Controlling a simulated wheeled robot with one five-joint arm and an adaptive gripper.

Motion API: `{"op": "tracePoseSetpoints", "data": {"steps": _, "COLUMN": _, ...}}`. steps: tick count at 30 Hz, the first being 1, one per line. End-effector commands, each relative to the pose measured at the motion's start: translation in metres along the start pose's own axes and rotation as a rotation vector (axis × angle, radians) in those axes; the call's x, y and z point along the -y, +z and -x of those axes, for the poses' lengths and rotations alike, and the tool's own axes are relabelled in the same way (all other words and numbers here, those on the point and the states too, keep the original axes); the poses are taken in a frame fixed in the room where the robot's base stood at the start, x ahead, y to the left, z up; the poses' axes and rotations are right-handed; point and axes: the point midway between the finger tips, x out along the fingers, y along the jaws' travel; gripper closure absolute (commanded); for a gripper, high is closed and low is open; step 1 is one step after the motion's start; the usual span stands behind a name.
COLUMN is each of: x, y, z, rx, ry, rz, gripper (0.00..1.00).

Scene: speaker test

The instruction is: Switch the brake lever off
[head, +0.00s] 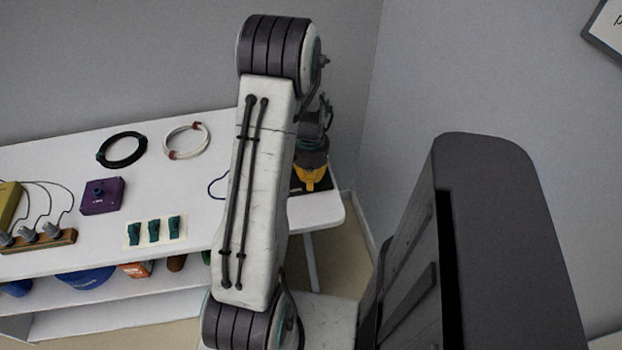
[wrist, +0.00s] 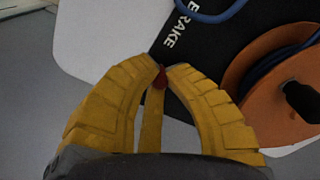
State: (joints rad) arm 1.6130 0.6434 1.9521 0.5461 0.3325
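My gripper (head: 310,184) is low over the right end of the white table in the head view. Its yellow fingers (wrist: 164,68) curve together in the wrist view, their tips almost meeting. A small dark red piece (wrist: 160,79), perhaps the lever's tip, shows right at the fingertips; I cannot tell whether it is held. A yellow strip runs down from it between the fingers, and I cannot tell if it is lever or gripper. A black board (wrist: 195,55) lettered "BRAKE" lies beyond the fingertips. The lever's position is unclear, and my arm hides much of the board's surroundings in the head view.
An orange spool (wrist: 250,72) with blue cable sits close to the right finger. A blue loop (wrist: 212,18) lies at the top. The white table (head: 205,210) also holds a purple box (head: 102,196), teal switches (head: 154,231), and black and white cable rings to the left.

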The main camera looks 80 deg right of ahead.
Motion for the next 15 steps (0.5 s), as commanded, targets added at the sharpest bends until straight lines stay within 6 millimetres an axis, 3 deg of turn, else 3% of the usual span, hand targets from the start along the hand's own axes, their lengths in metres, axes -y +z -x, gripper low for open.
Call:
{"op": "tracePoseSetpoints", "data": {"steps": 8, "x": 0.0004, "y": -0.0001, "z": -0.0004, "rx": -0.001, "ry": 0.000, "rz": 0.002, "gripper": 0.64}}
{"op": "tracePoseSetpoints", "data": {"steps": 15, "x": 0.0002, "y": -0.0001, "z": -0.0001, "rx": 0.000, "ry": 0.000, "rz": 0.002, "gripper": 0.62}}
